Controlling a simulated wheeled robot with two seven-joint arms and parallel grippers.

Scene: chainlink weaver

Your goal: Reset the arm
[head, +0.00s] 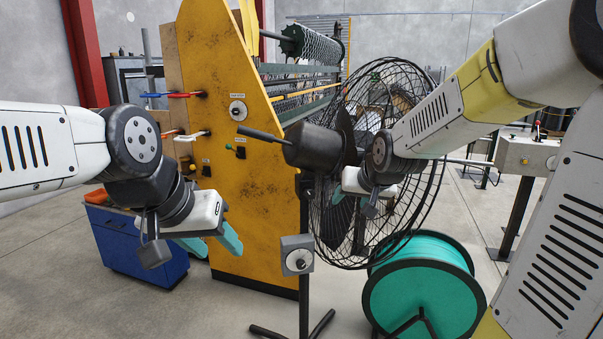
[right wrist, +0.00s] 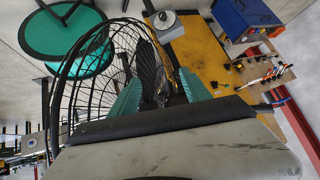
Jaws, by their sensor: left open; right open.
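My left gripper (head: 214,244) hangs at the left of the head view, in front of the yellow machine panel. Its teal fingers are apart, with nothing between them. My right arm (head: 440,118) reaches in from the right and crosses in front of the fan. My right gripper (head: 367,197) is in front of the black fan cage, partly hidden by its own wrist. In the right wrist view its two teal fingers (right wrist: 158,88) are spread and empty, with the cage beyond them. I cannot tell whether the fingers touch the cage.
The black pedestal fan (head: 385,225) stands at centre, with a grey knob box (head: 297,254) on its stand. A control box (head: 527,157) stands at right. Floor is clear at front left.

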